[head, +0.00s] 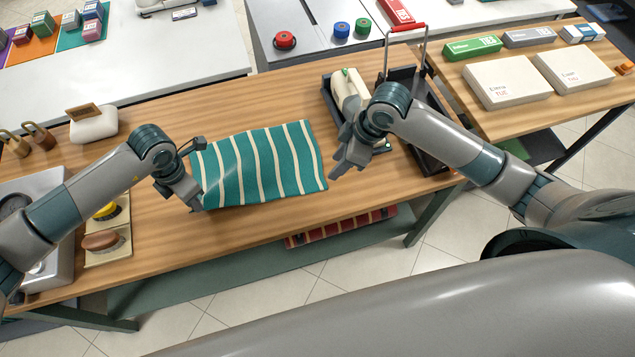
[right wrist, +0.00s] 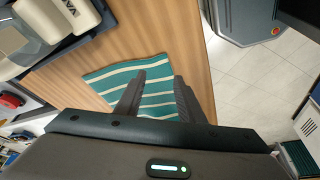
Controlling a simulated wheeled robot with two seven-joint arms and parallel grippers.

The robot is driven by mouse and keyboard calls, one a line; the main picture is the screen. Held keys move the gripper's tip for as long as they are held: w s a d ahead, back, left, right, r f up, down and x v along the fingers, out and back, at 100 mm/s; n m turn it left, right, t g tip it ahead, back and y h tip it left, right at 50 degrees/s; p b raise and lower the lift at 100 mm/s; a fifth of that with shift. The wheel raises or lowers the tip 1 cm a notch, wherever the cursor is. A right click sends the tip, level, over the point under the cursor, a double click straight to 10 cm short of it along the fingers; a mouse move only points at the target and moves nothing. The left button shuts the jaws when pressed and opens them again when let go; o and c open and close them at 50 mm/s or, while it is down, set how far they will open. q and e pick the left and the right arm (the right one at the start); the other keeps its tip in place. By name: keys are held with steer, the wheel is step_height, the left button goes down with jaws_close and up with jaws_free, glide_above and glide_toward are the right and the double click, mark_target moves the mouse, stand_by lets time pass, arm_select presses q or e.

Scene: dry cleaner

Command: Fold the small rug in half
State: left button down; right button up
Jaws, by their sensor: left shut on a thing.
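The small rug (head: 262,165), teal with cream stripes, lies on the wooden table. It also shows beyond my fingers in the right wrist view (right wrist: 155,101). My left gripper (head: 195,203) is shut on the rug's near left corner. My right gripper (head: 339,172) hangs just right of the rug's right edge, apart from it. In the right wrist view its two fingers (right wrist: 158,85) stand apart with nothing held between them. The rug's underside is hidden.
A dark tray (head: 428,163) and a cream bottle-like object (head: 349,90) stand behind my right gripper. Brushes on mats (head: 107,240) lie left. A red striped rug (head: 340,226) lies on the shelf below. The tabletop behind the teal rug is clear.

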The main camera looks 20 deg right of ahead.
mark_target(320, 185)
steer(key=shift+f, duration=0.15)
steer(key=shift+x, duration=4.8)
steer(key=shift+a, duration=0.1)
steer(key=shift+c, duration=0.5)
jaws_close()
steer(key=shift+r, duration=2.5)
steer(key=shift+w, duration=0.1)
